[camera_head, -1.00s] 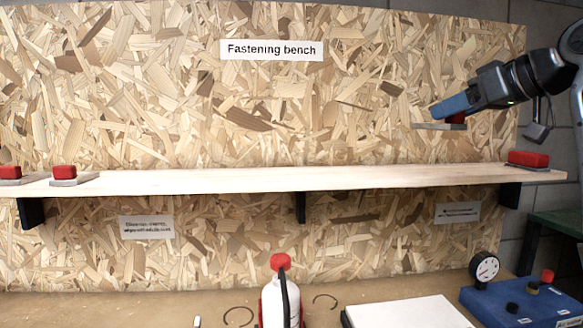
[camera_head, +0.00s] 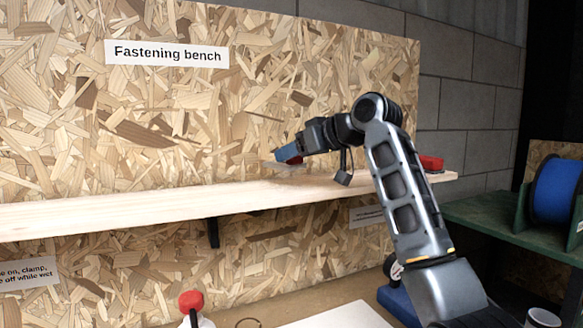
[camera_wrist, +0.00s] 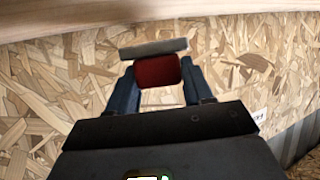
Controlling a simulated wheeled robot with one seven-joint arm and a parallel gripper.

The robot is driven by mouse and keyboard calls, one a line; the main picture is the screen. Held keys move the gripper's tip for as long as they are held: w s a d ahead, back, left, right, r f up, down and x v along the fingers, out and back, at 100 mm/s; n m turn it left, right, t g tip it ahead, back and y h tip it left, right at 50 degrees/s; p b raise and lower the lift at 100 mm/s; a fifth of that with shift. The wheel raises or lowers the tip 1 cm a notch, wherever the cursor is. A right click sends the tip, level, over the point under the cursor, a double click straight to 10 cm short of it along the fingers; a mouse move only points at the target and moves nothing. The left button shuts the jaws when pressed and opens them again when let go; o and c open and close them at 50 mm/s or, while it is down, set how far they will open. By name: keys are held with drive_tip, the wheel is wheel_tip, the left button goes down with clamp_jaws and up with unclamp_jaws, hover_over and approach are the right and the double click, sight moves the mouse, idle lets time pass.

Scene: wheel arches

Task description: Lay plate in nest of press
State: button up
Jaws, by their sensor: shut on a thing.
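My gripper (camera_head: 289,154) is shut on the red block-shaped grip of a thin grey plate. In the wrist view, the red grip (camera_wrist: 157,71) sits between the blue fingers, with the grey plate (camera_wrist: 153,48) beyond the fingertips. In the head view the held plate is small and mostly hidden, close to the wooden shelf; I cannot tell whether it touches. The press is probably the blue device (camera_head: 396,303) with a round gauge at the lower right, mostly hidden behind my arm. Its nest is not visible.
A long wooden shelf (camera_head: 120,205) runs along the chipboard wall. Another red-gripped plate (camera_head: 432,163) sits at its right end. Below are a red-capped bottle (camera_head: 191,301) and a white board (camera_head: 340,317). A green stand (camera_head: 500,220) with a blue spool (camera_head: 556,190) stands right.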

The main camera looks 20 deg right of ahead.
sight(298, 169)
drive_tip(key=shift+w+a+f, duration=0.15)
drive_tip(key=shift+f, duration=0.15)
drive_tip(key=shift+f+p, duration=0.5)
drive_tip(key=shift+f, duration=1.3)
drive_tip(key=shift+f, duration=0.1)
drive_tip(key=o, duration=1.3)
drive_tip(key=shift+c, duration=0.2)
